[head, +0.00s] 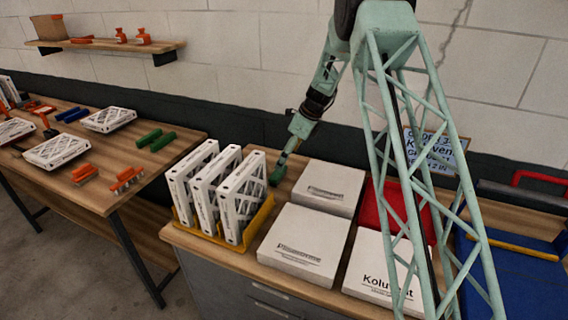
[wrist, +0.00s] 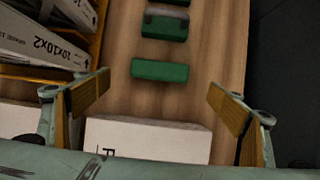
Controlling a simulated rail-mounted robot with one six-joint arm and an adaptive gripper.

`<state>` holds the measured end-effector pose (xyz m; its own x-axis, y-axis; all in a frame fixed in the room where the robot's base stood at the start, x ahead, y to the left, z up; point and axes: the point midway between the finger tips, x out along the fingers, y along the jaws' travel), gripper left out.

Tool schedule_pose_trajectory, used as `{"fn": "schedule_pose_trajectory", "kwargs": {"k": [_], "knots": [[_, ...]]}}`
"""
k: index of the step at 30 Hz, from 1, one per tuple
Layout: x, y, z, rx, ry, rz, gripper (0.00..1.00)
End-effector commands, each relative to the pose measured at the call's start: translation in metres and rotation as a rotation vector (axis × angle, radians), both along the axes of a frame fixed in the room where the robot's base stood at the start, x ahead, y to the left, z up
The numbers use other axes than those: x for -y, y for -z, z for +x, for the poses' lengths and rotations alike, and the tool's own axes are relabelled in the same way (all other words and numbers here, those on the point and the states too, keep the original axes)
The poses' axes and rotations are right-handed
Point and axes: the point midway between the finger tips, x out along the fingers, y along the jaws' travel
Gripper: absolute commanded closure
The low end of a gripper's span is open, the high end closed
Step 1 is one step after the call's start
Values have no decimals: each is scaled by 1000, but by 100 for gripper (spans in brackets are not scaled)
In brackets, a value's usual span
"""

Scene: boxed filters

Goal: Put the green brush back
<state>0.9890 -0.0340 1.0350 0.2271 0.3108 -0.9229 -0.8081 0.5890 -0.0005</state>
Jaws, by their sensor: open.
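In the wrist view a plain green block-shaped piece (wrist: 160,70) lies on the wooden counter, between and beyond my open fingers. A second green piece with a greyish strip (wrist: 165,25) lies farther up, with more green at the top edge. I cannot tell which is the brush. My gripper (wrist: 160,112) is open and empty above the counter. In the head view my gripper (head: 282,160) is at the back of the counter, with green (head: 277,177) just below it. Two more green brushes (head: 148,138) (head: 162,142) lie on the left table.
A yellow rack (head: 220,240) with upright white filters stands left of my gripper. White boxes (head: 328,187) (head: 304,240) (head: 385,270) and a red bin (head: 385,205) are to the right. Orange brushes (head: 127,178) lie on the left table. A wall shelf (head: 105,45) is at upper left.

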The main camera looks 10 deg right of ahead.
Motion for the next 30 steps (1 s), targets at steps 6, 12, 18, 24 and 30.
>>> {"fn": "schedule_pose_trajectory", "kwargs": {"k": [6,12,18,24,30], "knots": [[3,-10,-3,0,1,0,13],[4,-11,-3,0,1,0,13],[4,-11,-3,0,1,0,13],[4,-11,-3,0,1,0,13],[4,-11,-3,0,0,0,13]]}}
